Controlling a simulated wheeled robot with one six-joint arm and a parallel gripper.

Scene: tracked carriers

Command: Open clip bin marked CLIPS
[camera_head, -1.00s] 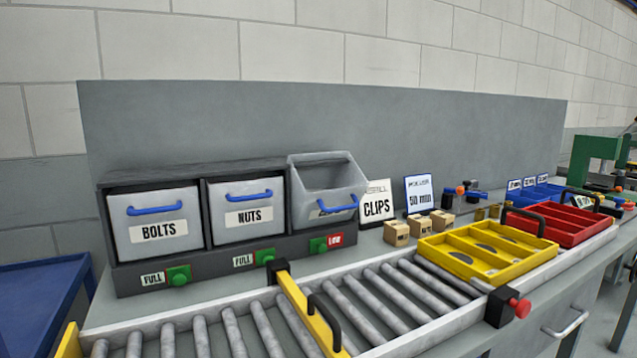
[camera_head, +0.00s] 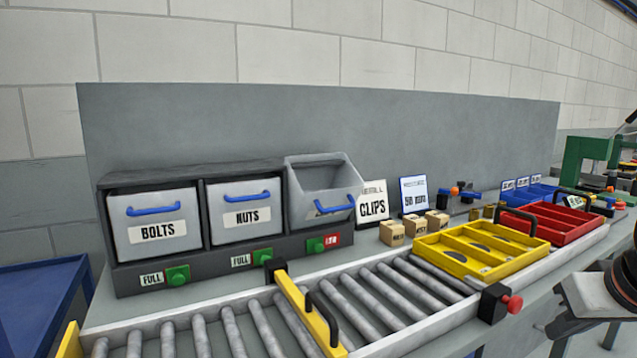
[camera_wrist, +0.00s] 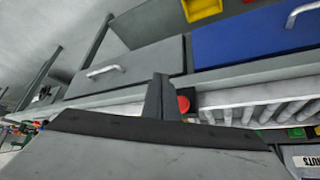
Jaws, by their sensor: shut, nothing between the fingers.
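The third bin (camera_head: 320,182) in the dark rack, right of NUTS, is tipped forward with its top open. Its blue handle (camera_head: 334,208) shows, but its front label is mostly hidden from this angle. A card reading CLIPS (camera_head: 373,205) stands just right of it. A green button (camera_head: 316,245) and a red tag (camera_head: 332,239) sit below it. My gripper (camera_wrist: 160,95) is shut and empty in the wrist view, apart from the bin. Part of my arm shows at the right edge of the head view.
The BOLTS bin (camera_head: 155,221) and NUTS bin (camera_head: 244,208) are closed. A roller track (camera_head: 366,306) with a yellow bar gate (camera_head: 308,320) runs before the rack. Small boxes (camera_head: 415,230), a yellow tray (camera_head: 478,251) and a red tray (camera_head: 556,222) lie to the right.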

